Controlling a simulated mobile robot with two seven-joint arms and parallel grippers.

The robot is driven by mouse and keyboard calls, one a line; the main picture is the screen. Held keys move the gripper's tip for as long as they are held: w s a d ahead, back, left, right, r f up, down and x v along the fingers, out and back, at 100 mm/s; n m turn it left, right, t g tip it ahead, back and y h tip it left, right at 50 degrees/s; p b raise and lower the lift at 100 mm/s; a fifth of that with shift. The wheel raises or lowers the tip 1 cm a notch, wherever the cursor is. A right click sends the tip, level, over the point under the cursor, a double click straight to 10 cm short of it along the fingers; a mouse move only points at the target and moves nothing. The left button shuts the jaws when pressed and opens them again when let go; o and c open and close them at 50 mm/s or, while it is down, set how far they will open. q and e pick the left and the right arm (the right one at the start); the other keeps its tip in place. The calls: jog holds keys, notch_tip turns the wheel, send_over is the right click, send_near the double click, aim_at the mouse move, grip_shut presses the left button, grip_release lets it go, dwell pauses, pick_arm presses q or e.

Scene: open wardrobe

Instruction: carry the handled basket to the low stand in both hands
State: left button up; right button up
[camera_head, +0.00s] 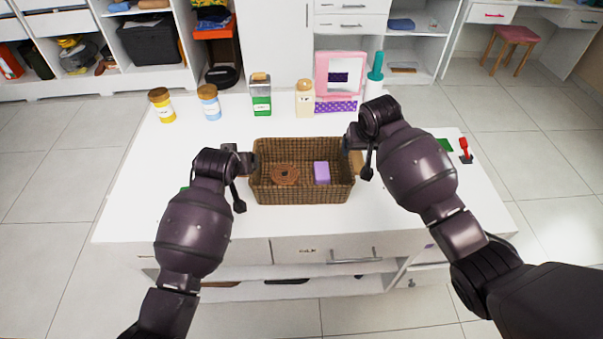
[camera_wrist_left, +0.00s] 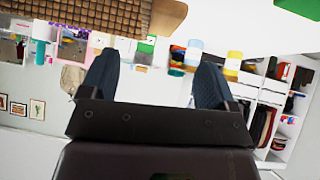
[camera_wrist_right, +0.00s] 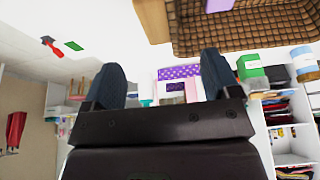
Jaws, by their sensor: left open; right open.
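The brown woven basket (camera_head: 300,198) stands upright on the white counter (camera_head: 145,190), holding a round brown item (camera_head: 285,174) and a purple block (camera_head: 321,172). My left gripper (camera_head: 246,163) is open beside its left end. My right gripper (camera_head: 351,150) is open beside its right end. A wooden handle (camera_wrist_left: 167,16) shows in the left wrist view beyond the open fingers, not between them. The other wooden handle (camera_wrist_right: 153,18) shows likewise in the right wrist view. The arms hide parts of the basket's ends. I cannot pick out the low stand with certainty.
A yellow jar (camera_head: 162,106), a blue jar (camera_head: 209,103), a green-labelled container (camera_head: 260,97), a cream bottle (camera_head: 305,100), a pink mirror (camera_head: 333,72) and a teal bottle (camera_head: 375,75) line the back. A red item (camera_head: 464,148) lies right. Pink stool (camera_head: 516,34) stands far right.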

aim_at(356, 160)
pick_arm(q)
jog(key=shift+x, duration=4.7)
pick_arm(e)
jog(key=shift+x, duration=4.75)
pick_arm(q)
jog(key=c, duration=1.2)
pick_arm(e)
jog(key=c, duration=1.2)
pick_arm(q)
jog(key=shift+w, duration=0.1)
